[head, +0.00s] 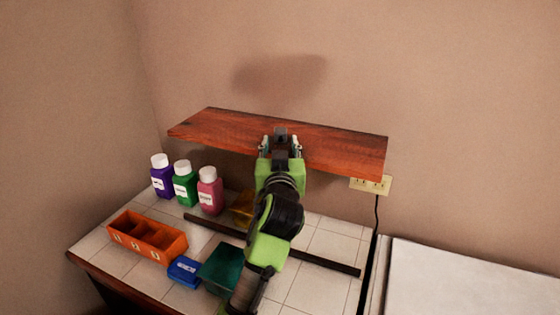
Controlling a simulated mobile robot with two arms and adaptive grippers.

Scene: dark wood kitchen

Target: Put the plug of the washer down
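My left gripper (280,142) is over the middle of the wooden wall shelf, pointing away from me toward the wall. Dark parts show close together between its pale side links. I cannot tell whether its fingers are open or shut, or whether they hold anything. A black cord (376,215) runs down the wall from the lower edge of the cream wall outlet (385,185) to beside a white surface, perhaps the washer top (470,280). I cannot make out the plug. My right gripper is not in view.
The wooden shelf (215,125) juts out above a tiled counter (325,240). Purple (162,182), green (185,188) and pink (210,195) bottles stand there, with an orange divided box (147,240), a blue item (184,271), a teal box (222,270) and a dark bar (325,264).

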